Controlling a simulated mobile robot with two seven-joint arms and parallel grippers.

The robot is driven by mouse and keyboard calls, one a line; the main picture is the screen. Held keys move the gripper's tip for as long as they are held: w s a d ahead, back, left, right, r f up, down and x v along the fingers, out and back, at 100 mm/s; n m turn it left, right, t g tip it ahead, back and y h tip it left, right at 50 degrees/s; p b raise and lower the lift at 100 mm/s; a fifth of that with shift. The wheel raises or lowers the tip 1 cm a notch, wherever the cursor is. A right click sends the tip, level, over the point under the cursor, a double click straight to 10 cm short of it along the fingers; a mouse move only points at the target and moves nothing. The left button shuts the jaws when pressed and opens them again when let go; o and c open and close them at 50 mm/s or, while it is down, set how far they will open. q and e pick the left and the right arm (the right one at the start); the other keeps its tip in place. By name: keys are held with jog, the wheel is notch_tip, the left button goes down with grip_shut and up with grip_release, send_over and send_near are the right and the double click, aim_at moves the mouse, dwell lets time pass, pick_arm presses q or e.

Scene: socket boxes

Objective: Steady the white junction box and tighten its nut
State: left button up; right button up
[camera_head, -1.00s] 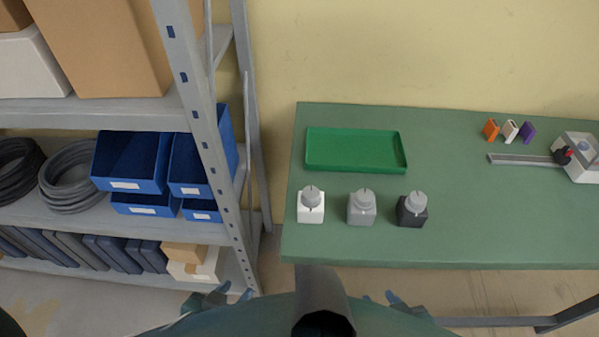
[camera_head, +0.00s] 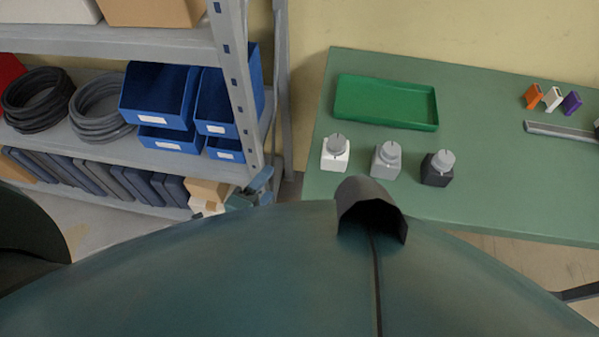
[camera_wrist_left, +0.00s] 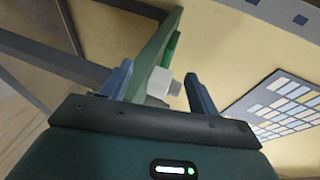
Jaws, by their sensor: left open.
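The white junction box (camera_head: 335,161) stands upright at the table's near left, with a round grey nut (camera_head: 338,143) on top. My left gripper (camera_head: 260,187) shows partly beside the shelf, left of the table and apart from the box. In the left wrist view its fingers (camera_wrist_left: 161,88) are open. The white box (camera_wrist_left: 158,83) and its nut (camera_wrist_left: 175,88) appear beyond them, in the gap between the fingers. My right gripper is not in view.
On the green table (camera_head: 500,205), a grey box (camera_head: 386,163) and a black box (camera_head: 436,174) stand right of the white one. A green tray (camera_head: 385,118) lies behind. A shelf (camera_head: 238,80) with blue bins (camera_head: 160,95) stands left.

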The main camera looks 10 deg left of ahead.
pick_arm(q)
notch_tip(320, 180, up, 2)
jog(key=w+d+m+t+h, duration=0.1)
jog(key=d+m+h, duration=0.1)
jog(key=m, duration=0.6)
jog(key=m+h, duration=0.4)
jog(key=m, duration=1)
send_near(331, 146)
jog(key=shift+g, duration=0.3)
jog(key=x, duration=1.2)
jog(key=shift+r, duration=0.2)
jog(key=c, duration=1.1)
jog(key=o, duration=1.1)
